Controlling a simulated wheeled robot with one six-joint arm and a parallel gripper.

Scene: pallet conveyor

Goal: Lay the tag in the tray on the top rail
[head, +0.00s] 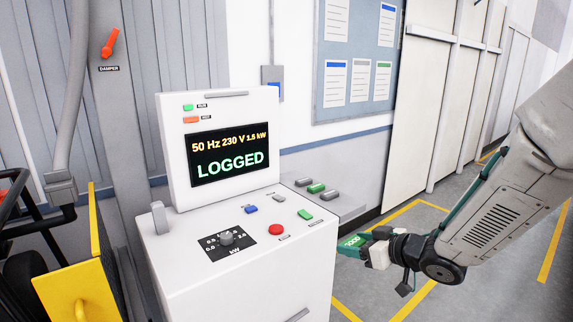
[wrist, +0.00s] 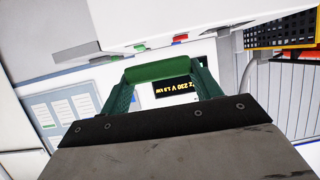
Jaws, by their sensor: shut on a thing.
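My gripper (head: 369,245) is to the right of the white console in the head view, shut on a green tag (head: 352,241) with pale characters, too small to read surely. In the wrist view the tag (wrist: 162,70) is a green bar across the tips of my gripper (wrist: 163,77), between two green fingers. The tag is held in the air, apart from the console. I cannot make out a tray on a top rail for certain; a thin grey bar (head: 226,94) lies along the top edge of the console's display housing.
The white console (head: 235,270) has a screen (head: 229,155) reading "50 Hz 230 V 1.5 kW LOGGED", a knob (head: 227,238) and a red button (head: 276,230). Grey and green cylinders (head: 316,188) sit on its right side. A yellow panel (head: 75,270) stands left. Floor is free at right.

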